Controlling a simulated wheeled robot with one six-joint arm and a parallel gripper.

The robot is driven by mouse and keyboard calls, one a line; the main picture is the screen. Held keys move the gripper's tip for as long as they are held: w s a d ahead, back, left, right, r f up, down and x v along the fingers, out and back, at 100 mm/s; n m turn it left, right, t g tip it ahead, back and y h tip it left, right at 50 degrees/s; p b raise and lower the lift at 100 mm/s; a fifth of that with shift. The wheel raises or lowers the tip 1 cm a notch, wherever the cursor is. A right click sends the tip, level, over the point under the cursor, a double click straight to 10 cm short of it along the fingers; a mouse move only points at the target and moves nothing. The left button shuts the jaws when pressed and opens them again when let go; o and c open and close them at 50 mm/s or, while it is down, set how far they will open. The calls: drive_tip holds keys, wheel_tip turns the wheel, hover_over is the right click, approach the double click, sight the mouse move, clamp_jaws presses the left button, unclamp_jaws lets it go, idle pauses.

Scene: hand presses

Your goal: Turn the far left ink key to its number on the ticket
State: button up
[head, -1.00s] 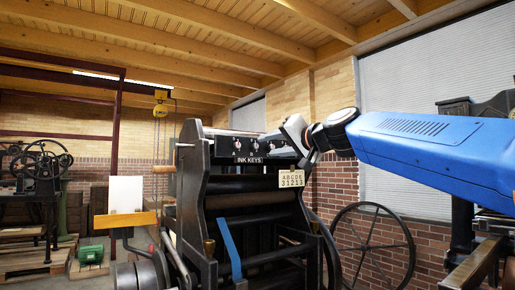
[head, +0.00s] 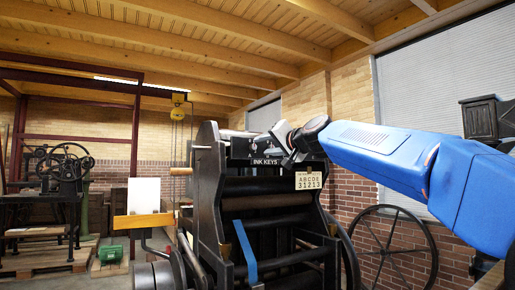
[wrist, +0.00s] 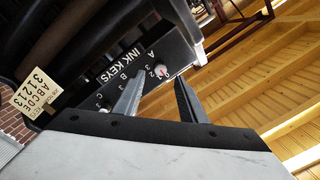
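The ink key panel (head: 266,160), lettered INK KEYS, runs across the upper part of the black press. In the wrist view the far left key, A (wrist: 160,71), is a small pale knob with a red mark, with numbers printed by it. My gripper (wrist: 160,82) is open, its two dark fingers pointing at key A, which shows between their tips; I cannot tell whether they touch it. In the head view my gripper (head: 288,158) is at the panel and hides several keys. The ticket (head: 308,180) reads ABCDE over 31213; it also shows in the wrist view (wrist: 36,93).
The press's dark side frame (head: 208,190) rises left of the panel. A spoked wheel (head: 395,245) stands at the right by the brick wall. A white sheet on a wooden board (head: 143,221) stands at the left. Rollers (head: 265,201) lie below the panel.

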sight(255, 147)
drive_tip(key=shift+x, duration=2.65)
drive_tip(key=shift+c, duration=0.3)
clamp_jaws()
